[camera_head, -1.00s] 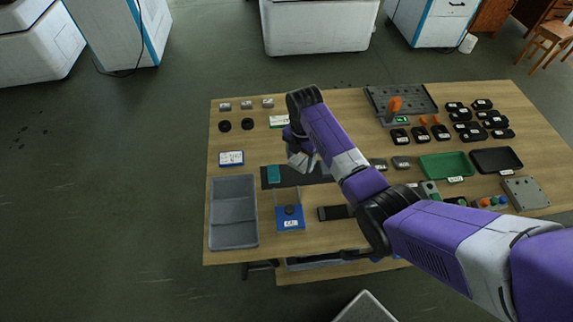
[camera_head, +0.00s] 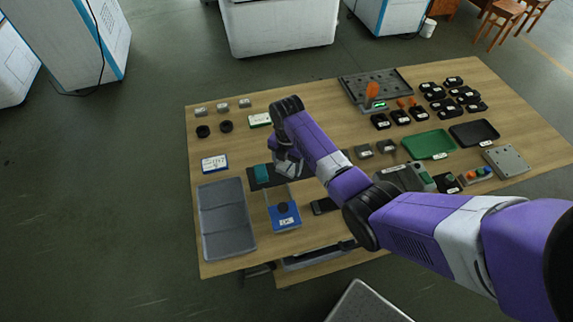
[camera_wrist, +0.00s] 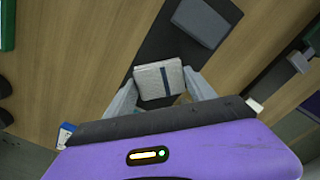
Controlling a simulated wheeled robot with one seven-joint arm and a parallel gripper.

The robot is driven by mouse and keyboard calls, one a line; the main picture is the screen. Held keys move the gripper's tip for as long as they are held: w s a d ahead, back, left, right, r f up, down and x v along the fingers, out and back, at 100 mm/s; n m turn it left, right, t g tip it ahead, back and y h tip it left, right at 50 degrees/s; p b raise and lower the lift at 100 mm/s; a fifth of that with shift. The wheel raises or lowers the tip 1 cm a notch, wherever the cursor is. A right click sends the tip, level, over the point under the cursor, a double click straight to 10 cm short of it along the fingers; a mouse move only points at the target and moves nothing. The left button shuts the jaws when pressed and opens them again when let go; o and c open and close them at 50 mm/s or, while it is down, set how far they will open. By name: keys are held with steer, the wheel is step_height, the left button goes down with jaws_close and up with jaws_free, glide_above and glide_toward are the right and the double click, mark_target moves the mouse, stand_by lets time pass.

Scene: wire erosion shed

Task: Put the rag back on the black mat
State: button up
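The rag is a folded, whitish cloth with a dark blue stripe; it shows between my fingers in the wrist view (camera_wrist: 159,80). My gripper (camera_wrist: 160,84) has a pale finger against each side of it. In the head view my gripper (camera_head: 288,168) is low over the black mat (camera_head: 276,183), pointing down. The mat also shows as a dark strip in the wrist view (camera_wrist: 178,48), running behind the rag. Whether the rag's underside touches the mat is hidden. A teal block (camera_head: 262,173) is at the mat's left end.
A blue-edged card (camera_head: 214,163) lies to the left. Green (camera_head: 430,144) and black trays (camera_head: 474,132) are to the right. Bare wood is behind the mat.

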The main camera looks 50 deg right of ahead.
mark_target(287, 166)
steer(key=o, duration=0.3)
steer(key=shift+r, duration=0.1)
step_height(287, 166, up, 12)
steer(key=shift+r, duration=0.1)
stand_by(0.4)
stand_by(0.5)
